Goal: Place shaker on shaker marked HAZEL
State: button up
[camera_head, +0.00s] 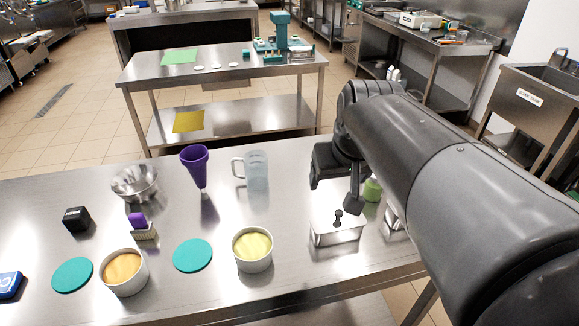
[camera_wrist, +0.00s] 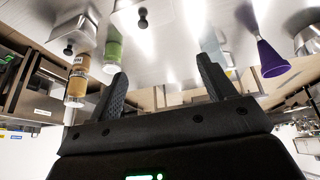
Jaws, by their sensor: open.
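The lidded metal container (camera_head: 337,232) stands in front of the gripper. A clear jug (camera_head: 257,172), purple cone-shaped cup (camera_head: 195,165), metal bowl (camera_head: 135,184), two tubs (camera_head: 253,262) and teal discs (camera_head: 192,256) occupy the steel table. Bare table lies between the jug and tubs.

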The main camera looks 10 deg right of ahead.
jog(key=s+a+f, duration=0.4)
jog(key=s+a, duration=0.1)
jog(key=s, duration=0.3)
jog(key=shift+s+a+f+n+y, duration=0.2)
jog(key=shift+f+n+y, duration=0.15)
jog(key=shift+n+y, duration=0.05)
